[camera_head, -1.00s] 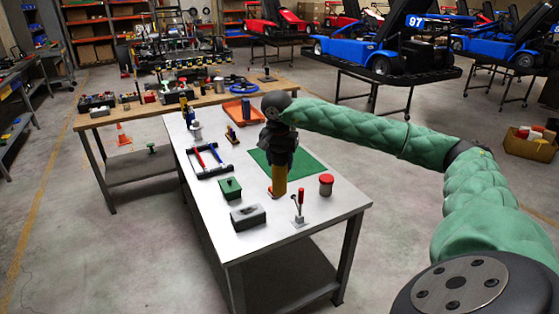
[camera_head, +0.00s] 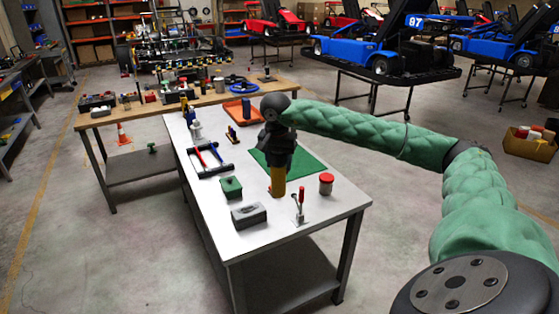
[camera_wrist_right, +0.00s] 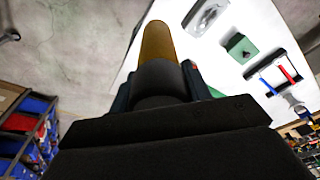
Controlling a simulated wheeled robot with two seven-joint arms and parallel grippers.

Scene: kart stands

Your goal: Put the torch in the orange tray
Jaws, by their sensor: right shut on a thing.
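The torch (camera_head: 278,181), a yellow cylinder with a dark section, hangs upright in my right gripper (camera_head: 279,162) over the near part of the white table. In the right wrist view, the yellow end of the torch (camera_wrist_right: 158,42) points away from the fingers of my right gripper (camera_wrist_right: 160,88), which are shut around its dark part. The gripper hides the upper part of the torch in the head view. The orange tray (camera_head: 233,113) lies farther back on the same table, beyond the green mat. My left gripper is not in view.
A green mat (camera_head: 312,167) lies behind the torch. A red-lidded jar (camera_head: 326,185), a red-handled clamp (camera_head: 299,210), a grey block (camera_head: 248,215) and a green box (camera_head: 231,187) stand nearby. A black frame with red and blue bars (camera_head: 208,160) lies to the left.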

